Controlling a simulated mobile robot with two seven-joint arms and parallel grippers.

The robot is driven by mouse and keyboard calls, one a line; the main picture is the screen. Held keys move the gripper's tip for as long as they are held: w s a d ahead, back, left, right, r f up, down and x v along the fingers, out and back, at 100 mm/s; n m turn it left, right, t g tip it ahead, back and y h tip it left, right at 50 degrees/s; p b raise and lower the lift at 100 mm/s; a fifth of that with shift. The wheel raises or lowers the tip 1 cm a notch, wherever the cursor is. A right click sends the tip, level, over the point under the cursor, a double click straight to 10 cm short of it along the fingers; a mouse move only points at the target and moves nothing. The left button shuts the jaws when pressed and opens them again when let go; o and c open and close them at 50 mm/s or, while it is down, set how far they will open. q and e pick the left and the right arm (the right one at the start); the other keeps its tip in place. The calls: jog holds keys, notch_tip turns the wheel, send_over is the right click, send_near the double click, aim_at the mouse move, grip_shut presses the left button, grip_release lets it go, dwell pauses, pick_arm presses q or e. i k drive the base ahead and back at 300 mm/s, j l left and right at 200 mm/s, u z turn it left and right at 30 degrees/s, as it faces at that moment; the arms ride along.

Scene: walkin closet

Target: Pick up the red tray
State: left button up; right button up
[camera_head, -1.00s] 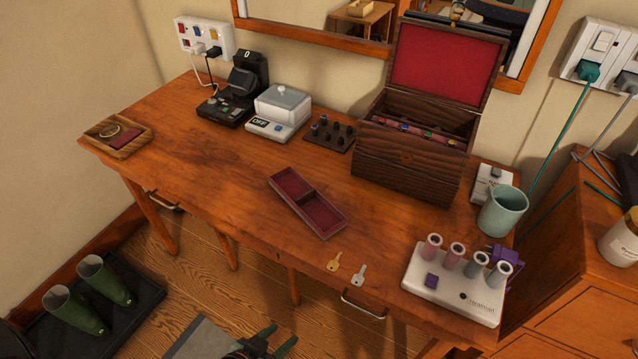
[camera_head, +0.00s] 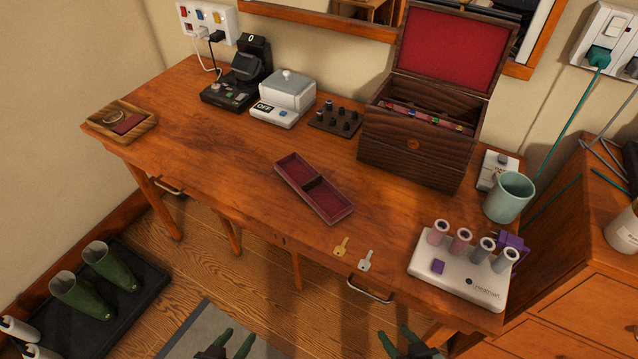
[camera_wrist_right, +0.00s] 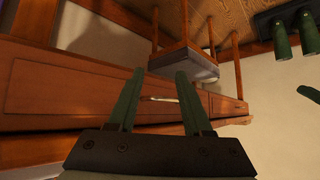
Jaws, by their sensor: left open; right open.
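The red tray (camera_head: 298,178) is a shallow rectangular tray with a red lining and a divider. It lies flat and empty on the wooden desk (camera_head: 230,160), near the middle. My left gripper (camera_head: 232,336) is open and empty, low at the bottom edge of the head view, in front of the desk. My right gripper (camera_head: 395,335) is open and empty, also at the bottom edge. Both are well apart from the tray. In the right wrist view my right gripper (camera_wrist_right: 157,85) shows spread green fingers with nothing between them; the tray is not in that view.
A gold key (camera_head: 341,246) and a silver key (camera_head: 366,260) lie by the front edge. An open wooden chest (camera_head: 410,150) stands behind the tray. A white device with rollers (camera_head: 455,285) and a mug (camera_head: 508,198) are at right.

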aim_at(331, 205)
jog(key=j+z, duration=0.1)
jog(key=z, duration=1.85)
jog(key=k+j+z, duration=0.1)
jog(key=k+j, duration=0.55)
jog(key=j, duration=0.25)
jog(key=k+j, duration=0.1)
jog(key=j, duration=0.25)
jog(key=i, duration=0.15)
